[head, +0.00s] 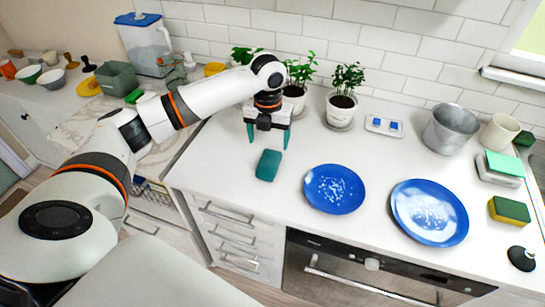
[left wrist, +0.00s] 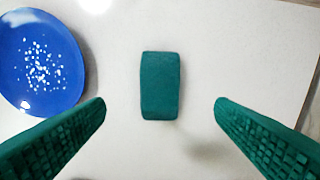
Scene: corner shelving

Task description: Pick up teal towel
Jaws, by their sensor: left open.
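The teal towel (head: 268,165) is a small folded block lying flat on the white counter, near its front edge. In the left wrist view the towel (left wrist: 161,86) lies centred beyond the two teal fingers, apart from both. My left gripper (head: 268,140) is open and empty, pointing down just behind and above the towel in the head view. Its fingers also show wide apart in the left wrist view (left wrist: 160,115). My right gripper is not in view.
A blue plate (head: 334,189) with white specks lies right of the towel, and another blue plate (head: 429,212) lies farther right. Potted plants (head: 342,95) stand behind the gripper by the tiled wall. The counter around the towel is clear.

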